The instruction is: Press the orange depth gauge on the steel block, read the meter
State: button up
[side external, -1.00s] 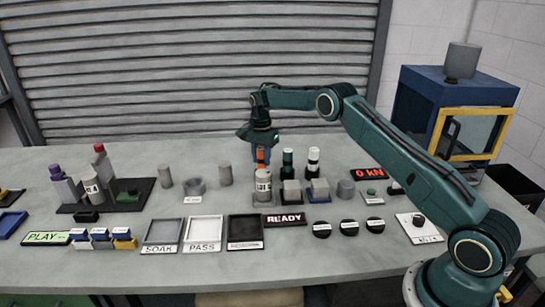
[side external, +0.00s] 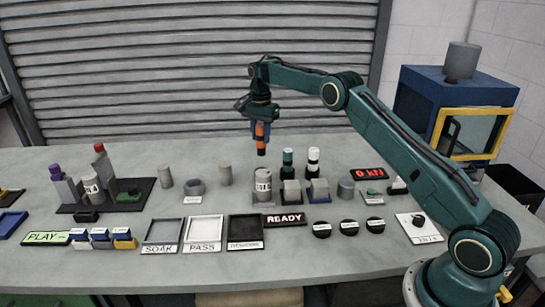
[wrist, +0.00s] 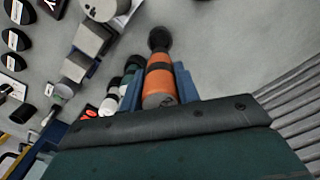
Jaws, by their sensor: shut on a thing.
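My gripper (side external: 261,127) is shut on the orange depth gauge (side external: 260,142) and holds it upright in the air, dark end down, above the bench. In the wrist view the orange gauge (wrist: 159,84) sits between the blue fingers, its dark end pointing away. Grey blocks (side external: 291,192) and (side external: 319,187) stand to the right of and below the gauge; I cannot tell which is the steel one. The gauge is apart from them. A black panel (side external: 284,219) reads READY. A red-digit display (side external: 369,174) stands to the right.
A grey labelled cylinder (side external: 263,185) stands below the gauge. Black-and-green (side external: 287,164) and black-and-white (side external: 313,162) tools stand close behind the blocks. Trays marked SOAK (side external: 163,234) and PASS (side external: 203,232) lie in front. The bench's front strip is clear.

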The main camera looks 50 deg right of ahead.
jog(key=shift+r, duration=0.1)
jog(key=shift+r, duration=3.05)
jog(key=shift+d+r, duration=0.1)
jog(key=shift+r, duration=0.05)
jog(key=s+d+r, duration=0.1)
jog(key=s+d, duration=0.9)
jog(key=s, duration=0.2)
jog(key=s+d+f, duration=0.1)
jog(key=s, duration=1.4)
jog(key=shift+w+f, duration=0.1)
jog(key=shift+f, duration=2.5)
jog(key=shift+f, duration=0.15)
jog(key=shift+f, duration=2.85)
